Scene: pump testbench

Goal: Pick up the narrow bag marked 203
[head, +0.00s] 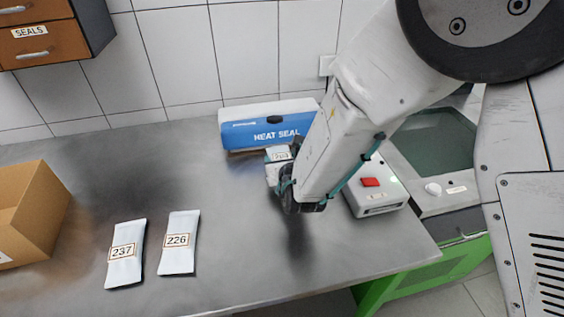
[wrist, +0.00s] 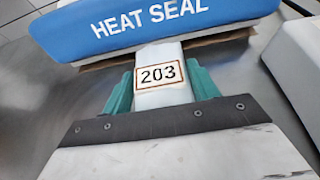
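The narrow white bag marked 203 (wrist: 160,88) is between the two teal fingers of my gripper (wrist: 160,92) in the wrist view. The fingers press against its sides, and its label faces the camera. In the head view the bag (head: 278,154) shows at the end of my arm, in front of the heat sealer, and my gripper (head: 282,178) is partly hidden by my own arm. A dark shadow lies on the table below the gripper.
The blue and white heat sealer (head: 265,124) stands just behind the bag. Bags marked 237 (head: 125,254) and 226 (head: 179,243) lie on the metal table (head: 100,170). A cardboard box (head: 40,212) is at the left. A grey box with a red button (head: 372,188) is at the right.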

